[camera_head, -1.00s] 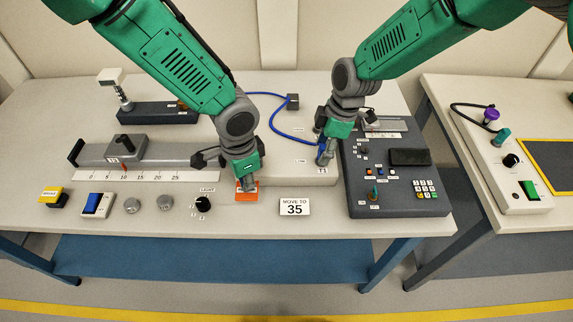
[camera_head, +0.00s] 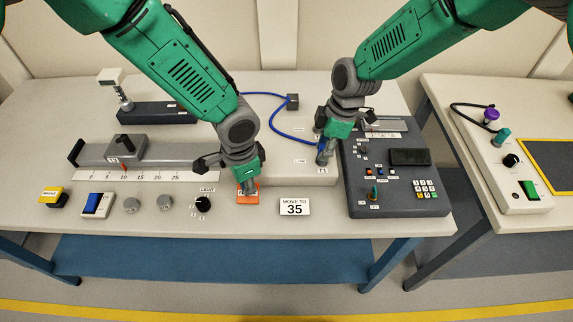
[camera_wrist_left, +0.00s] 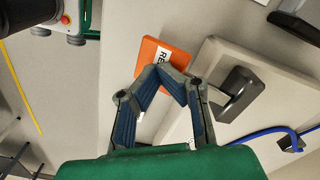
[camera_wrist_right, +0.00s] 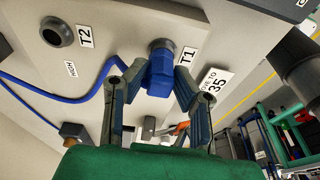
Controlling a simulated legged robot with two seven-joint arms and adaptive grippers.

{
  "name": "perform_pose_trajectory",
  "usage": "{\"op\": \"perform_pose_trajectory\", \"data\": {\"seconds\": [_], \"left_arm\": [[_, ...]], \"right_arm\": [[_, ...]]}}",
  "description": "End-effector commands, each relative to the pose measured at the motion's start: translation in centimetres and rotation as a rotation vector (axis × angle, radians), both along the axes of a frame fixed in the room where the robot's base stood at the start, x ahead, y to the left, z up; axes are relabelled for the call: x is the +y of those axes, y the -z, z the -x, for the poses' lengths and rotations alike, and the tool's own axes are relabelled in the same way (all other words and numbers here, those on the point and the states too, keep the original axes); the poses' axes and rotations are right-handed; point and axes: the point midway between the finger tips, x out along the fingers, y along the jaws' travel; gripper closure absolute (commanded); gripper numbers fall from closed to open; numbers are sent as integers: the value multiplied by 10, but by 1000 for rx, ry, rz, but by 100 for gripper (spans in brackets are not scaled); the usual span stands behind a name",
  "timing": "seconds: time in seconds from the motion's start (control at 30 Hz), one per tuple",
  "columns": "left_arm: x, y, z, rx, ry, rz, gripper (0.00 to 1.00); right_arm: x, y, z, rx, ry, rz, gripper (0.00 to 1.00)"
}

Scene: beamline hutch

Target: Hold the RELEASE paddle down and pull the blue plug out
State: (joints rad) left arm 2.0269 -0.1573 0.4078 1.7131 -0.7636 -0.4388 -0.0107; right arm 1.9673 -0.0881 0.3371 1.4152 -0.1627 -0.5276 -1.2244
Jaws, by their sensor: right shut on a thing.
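The orange RELEASE paddle (camera_head: 248,198) sits at the front of the pale box, its label partly hidden. My left gripper (camera_head: 250,188) has its fingertips at the paddle. In the left wrist view the closed fingertips overlap the orange paddle (camera_wrist_left: 151,55), with nothing between them. The blue plug (camera_wrist_right: 160,72) is at the socket marked T1, with a dark ring behind it. My right gripper (camera_wrist_right: 152,78) is shut on the plug, one finger on each side. In the head view my right gripper (camera_head: 323,160) largely hides the plug.
An empty socket marked T2 (camera_wrist_right: 57,32) is beside T1. A blue cable (camera_head: 275,122) loops behind the grippers. A dark control panel (camera_head: 375,195) stands close right of my right gripper. A MOVE TO 35 card (camera_head: 294,207) and a black knob (camera_head: 203,204) lie near the paddle.

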Motion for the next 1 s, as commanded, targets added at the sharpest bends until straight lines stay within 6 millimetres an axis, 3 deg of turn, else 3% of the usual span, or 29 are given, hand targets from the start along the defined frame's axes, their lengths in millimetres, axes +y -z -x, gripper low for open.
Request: {"op": "perform_pose_trajectory", "data": {"seconds": [0.4, 1.0], "left_arm": [[0, 1, 0, 1, 0, 0, 100], [0, 0, 0, 1, 0, 1, 100]], "right_arm": [[0, -2, -1, -2, 0, 0, 100], [0, -26, -1, -2, 0, -1, 100]]}}
